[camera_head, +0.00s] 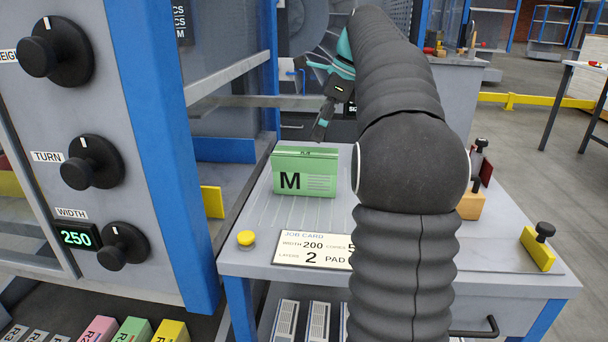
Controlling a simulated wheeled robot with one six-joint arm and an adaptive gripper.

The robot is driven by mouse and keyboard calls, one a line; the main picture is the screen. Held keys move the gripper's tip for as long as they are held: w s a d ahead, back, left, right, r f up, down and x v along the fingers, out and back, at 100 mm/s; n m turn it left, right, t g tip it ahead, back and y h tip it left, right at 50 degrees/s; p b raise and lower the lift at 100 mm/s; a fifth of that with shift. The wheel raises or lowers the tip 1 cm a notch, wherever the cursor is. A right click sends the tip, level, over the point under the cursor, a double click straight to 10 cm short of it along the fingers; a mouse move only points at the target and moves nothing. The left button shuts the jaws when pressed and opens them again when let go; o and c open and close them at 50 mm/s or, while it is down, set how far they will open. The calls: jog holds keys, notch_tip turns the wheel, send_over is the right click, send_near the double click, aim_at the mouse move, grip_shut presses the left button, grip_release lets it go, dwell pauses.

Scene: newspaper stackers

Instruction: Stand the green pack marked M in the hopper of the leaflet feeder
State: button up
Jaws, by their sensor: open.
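The green pack marked M (289,181) stands upright on the grey work table, on its ribbed left part, with its lettered face toward me. My gripper (311,98) is open and empty, above and behind the pack. One dark finger points down toward the pack's top, apart from it as far as I can tell. My arm hides part of the gripper and the middle of the table. I cannot make out the feeder's hopper for certain in this view.
A job card (312,250) and a yellow button (246,238) are at the table's front left. A blue machine post (160,150) rises close on the left, beside a knob panel. A yellow block with a black knob (537,250) sits at the right edge. Coloured packs (134,331) lie below left.

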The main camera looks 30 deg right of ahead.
aim_at(301, 167)
jog(key=b+x, duration=0.2)
jog(key=x, duration=0.7)
jog(key=shift+a+f, duration=0.2)
jog(key=shift+w+a+f, duration=0.1)
jog(key=shift+a+f, duration=0.05)
jog(key=shift+f, duration=0.3)
jog(key=shift+f, duration=0.2)
grip_shut()
